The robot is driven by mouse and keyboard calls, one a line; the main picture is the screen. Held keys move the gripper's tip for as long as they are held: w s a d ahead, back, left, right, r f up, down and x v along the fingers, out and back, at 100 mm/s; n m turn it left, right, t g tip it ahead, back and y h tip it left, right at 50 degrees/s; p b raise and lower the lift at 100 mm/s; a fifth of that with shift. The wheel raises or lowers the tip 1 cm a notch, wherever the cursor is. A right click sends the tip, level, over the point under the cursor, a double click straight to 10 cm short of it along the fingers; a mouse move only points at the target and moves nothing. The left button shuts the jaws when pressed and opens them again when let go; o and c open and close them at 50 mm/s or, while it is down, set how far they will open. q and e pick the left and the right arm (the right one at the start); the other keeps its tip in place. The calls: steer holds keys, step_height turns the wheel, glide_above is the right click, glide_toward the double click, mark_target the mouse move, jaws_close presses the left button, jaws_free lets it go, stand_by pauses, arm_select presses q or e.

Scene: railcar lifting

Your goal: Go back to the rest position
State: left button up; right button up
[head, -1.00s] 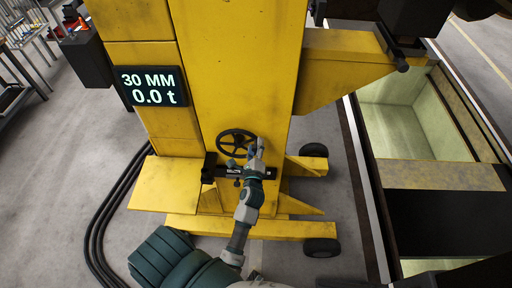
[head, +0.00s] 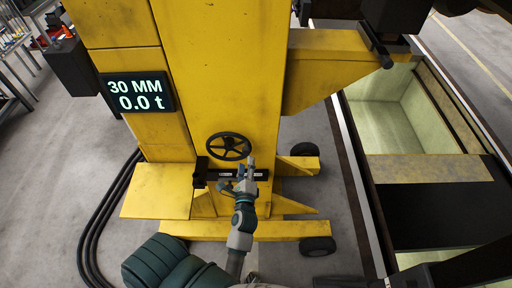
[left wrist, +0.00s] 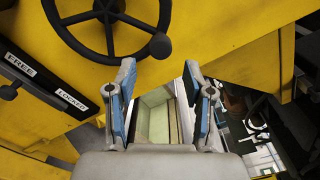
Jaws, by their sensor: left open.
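My left gripper (head: 238,182) is in front of the yellow lifting jack (head: 225,75), just below the black handwheel (head: 229,146). In the left wrist view, its two blue-padded fingers (left wrist: 160,98) stand apart with nothing between them. The handwheel also shows at the top of the left wrist view (left wrist: 108,22), beyond the fingers and apart from them. A black lock bar (head: 216,174) is behind the gripper, and its FREE and LOCKED labels (left wrist: 70,98) show in the wrist view. My right gripper is not in view.
The jack's display (head: 137,93) reads 30 MM and 0.0 t. Wheels (head: 318,246) stand at the jack's base. Black cables (head: 95,225) lie on the floor at left.

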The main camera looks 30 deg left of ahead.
arm_select(q)
steer(key=w+d+f+m+h+b, duration=0.1)
steer(key=d+f+m+h, duration=0.4)
steer(key=f+m, duration=0.75)
steer(key=d+f+m+h, duration=0.2)
steer(key=d+f+m, duration=0.5)
steer(key=f+m, duration=0.5)
steer(key=s+d+f+m+g+h, duration=0.25)
steer(key=s+f+m, duration=0.3)
steer(key=f, duration=0.35)
steer(key=s+d+f+m+g+h, duration=0.1)
steer(key=s+d+f+m+g, duration=0.2)
steer(key=f+m, duration=0.5)
steer(key=s+a+f+m+g, duration=0.3)
steer(key=s+f+m, duration=0.3)
steer(key=s, duration=0.4)
steer(key=s+a+f+m+g+y+b, duration=0.1)
steer(key=s+a+f+m+g, duration=0.2)
steer(key=s+f+m, duration=0.3)
steer(key=s+a+f+m+g, duration=0.3)
steer(key=s+f, duration=0.4)
steer(key=s, duration=0.9)
steer(key=a+m, duration=0.1)
steer(key=m, duration=0.1)
steer(key=shift+s+f+m+b, duration=0.25)
steer(key=shift+f+m+b, duration=0.05)
steer(key=shift+m+b, duration=0.1)
